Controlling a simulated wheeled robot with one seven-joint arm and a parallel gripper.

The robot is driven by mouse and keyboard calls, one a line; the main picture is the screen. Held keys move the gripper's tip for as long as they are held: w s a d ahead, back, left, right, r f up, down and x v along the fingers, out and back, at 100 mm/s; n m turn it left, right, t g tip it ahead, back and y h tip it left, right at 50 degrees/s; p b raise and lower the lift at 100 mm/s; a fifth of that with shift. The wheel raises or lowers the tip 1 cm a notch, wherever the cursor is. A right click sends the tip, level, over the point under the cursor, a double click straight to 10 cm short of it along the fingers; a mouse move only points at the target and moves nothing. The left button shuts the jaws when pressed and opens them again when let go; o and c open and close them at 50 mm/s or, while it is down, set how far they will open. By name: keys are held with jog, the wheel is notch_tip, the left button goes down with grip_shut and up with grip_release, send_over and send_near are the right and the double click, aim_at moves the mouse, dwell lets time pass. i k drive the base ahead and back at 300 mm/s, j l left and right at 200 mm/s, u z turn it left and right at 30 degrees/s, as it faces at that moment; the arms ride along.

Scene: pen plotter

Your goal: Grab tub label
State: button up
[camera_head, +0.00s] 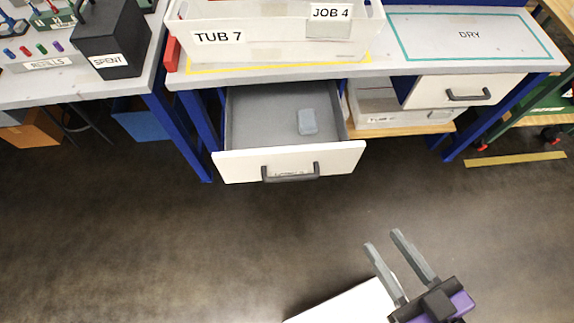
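A white tub (270,40) stands on the bench at the top of the head view, its upper part cut off by the frame edge. A label reading "TUB 7" (218,37) is on its front at the left. A card reading "JOB 4" (331,13) shows at its right. My gripper (383,240) is at the lower right, over the floor, well below and in front of the bench. Its two grey fingers are apart with nothing between them, pointing up and left.
Under the tub, a drawer (289,162) stands pulled out, with a small blue-grey block (307,122) inside. A closed drawer (468,90) is at the right, below the "DRY" area (470,35). A black "SPENT" box (112,40) stands left. The floor in front is clear.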

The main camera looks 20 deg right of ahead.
aim_at(318, 12)
jog(key=u, duration=0.3)
jog(key=i+l+u, duration=0.1)
jog(key=l+u, duration=0.25)
jog(key=i+l+u, duration=0.1)
jog(key=u, duration=0.3)
jog(key=l+u, duration=0.35)
jog(key=i+l, duration=0.05)
